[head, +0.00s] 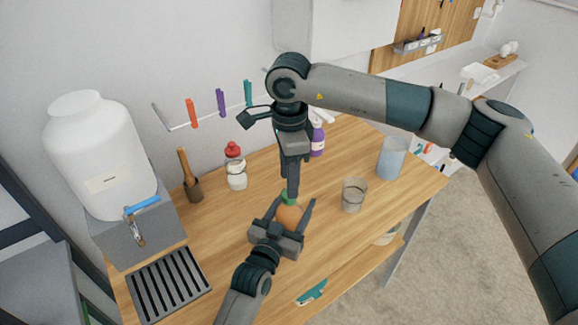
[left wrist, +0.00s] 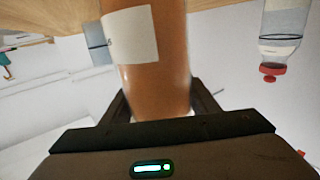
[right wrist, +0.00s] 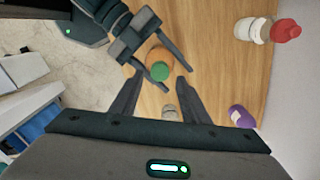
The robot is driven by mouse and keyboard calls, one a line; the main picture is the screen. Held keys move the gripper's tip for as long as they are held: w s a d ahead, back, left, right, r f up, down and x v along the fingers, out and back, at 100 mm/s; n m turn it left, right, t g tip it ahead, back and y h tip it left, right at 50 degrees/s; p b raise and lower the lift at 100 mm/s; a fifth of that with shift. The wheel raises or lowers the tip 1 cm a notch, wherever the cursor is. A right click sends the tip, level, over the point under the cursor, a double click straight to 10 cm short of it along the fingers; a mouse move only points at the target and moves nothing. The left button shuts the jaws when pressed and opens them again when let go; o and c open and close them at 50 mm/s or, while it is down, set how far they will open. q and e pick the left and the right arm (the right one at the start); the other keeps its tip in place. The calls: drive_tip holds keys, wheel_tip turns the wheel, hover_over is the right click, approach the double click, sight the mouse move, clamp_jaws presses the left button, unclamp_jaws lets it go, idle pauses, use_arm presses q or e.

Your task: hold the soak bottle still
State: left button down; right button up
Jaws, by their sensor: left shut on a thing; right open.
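The soak bottle (head: 289,216) is orange-brown with a green cap (head: 288,197) and stands on the wooden table. In the left wrist view its body (left wrist: 158,80) shows a pale label and fills the space between the fingers. My left gripper (head: 291,207) is shut on the bottle's body from the front. My right gripper (head: 290,193) points straight down over the cap. In the right wrist view the right fingers (right wrist: 160,90) are apart, with the green cap (right wrist: 160,71) seen between and beyond them. I cannot tell whether they touch the cap.
A clear glass (head: 353,196) stands right of the bottle, with a bluish beaker (head: 391,158) farther right. A red-capped bottle (head: 236,172), a purple bottle (head: 317,140) and a wooden-handled brush (head: 190,178) stand behind. A slatted tray (head: 168,286) and a teal tool (head: 312,292) lie in front.

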drive_tip(key=shift+f, duration=2.1)
clamp_jaws()
drive_tip(key=shift+o, duration=0.7)
unclamp_jaws()
drive_tip(key=shift+r, duration=0.15)
wheel_tip(320, 180, up, 12)
use_arm(q)
drive_tip(key=c, duration=0.6)
unclamp_jaws()
